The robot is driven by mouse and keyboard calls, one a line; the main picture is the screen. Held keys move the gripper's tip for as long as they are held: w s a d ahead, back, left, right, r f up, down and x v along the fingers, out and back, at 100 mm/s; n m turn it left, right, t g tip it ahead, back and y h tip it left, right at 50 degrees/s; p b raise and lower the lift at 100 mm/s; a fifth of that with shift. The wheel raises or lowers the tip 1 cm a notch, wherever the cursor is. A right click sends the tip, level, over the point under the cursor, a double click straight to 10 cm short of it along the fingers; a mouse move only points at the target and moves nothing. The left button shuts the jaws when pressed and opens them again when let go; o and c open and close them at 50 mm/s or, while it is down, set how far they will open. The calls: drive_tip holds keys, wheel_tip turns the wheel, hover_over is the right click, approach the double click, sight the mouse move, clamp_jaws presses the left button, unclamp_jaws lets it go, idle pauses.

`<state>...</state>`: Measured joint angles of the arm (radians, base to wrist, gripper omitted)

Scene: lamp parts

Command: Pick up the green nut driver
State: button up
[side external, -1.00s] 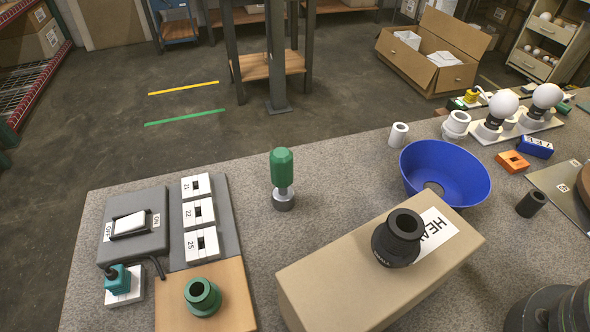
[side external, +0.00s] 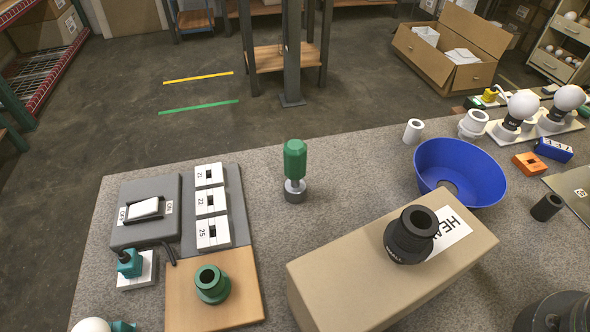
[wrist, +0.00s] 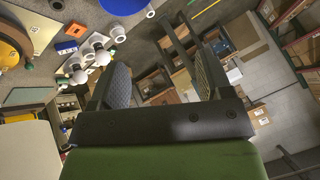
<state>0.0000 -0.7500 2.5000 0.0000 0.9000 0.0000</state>
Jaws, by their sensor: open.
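The green nut driver (side external: 295,162) stands upright on the grey speckled table, left of the cardboard box, in the side external view. It has a green handle on top and a short metal socket end at the bottom. Nothing touches it. My gripper (wrist: 160,68) shows in the wrist view with its two dark fingers apart and nothing between them. The gripper is not seen in the side external view, and the nut driver cannot be made out in the wrist view.
A cardboard box (side external: 335,277) carries a black socket piece (side external: 398,247), right of the driver. A blue bowl (side external: 490,185) is behind it. A switch panel (side external: 145,225) and a wooden board with a green socket (side external: 212,283) lie left. Table around the driver is clear.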

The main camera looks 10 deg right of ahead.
drive_tip(key=n+g, duration=0.3)
drive_tip(key=n, duration=0.7)
hover_over(299, 147)
drive_tip(key=s+d, duration=0.2)
drive_tip(key=s, duration=0.1)
wheel_tip(299, 147, down, 15)
drive_tip(key=x, duration=0.3)
drive_tip(key=shift+s+a+f, duration=0.1)
drive_tip(key=shift+a+f, duration=0.15)
drive_tip(key=shift+f, duration=0.1)
drive_tip(key=shift+w+a+x, duration=0.1)
drive_tip(key=shift+w+x, duration=0.1)
drive_tip(key=shift+x, duration=1.35)
drive_tip(key=shift+w+a+x, duration=0.1)
drive_tip(key=shift+w+x, duration=0.05)
drive_tip(key=shift+x, duration=1.4)
drive_tip(key=shift+r, duration=0.2)
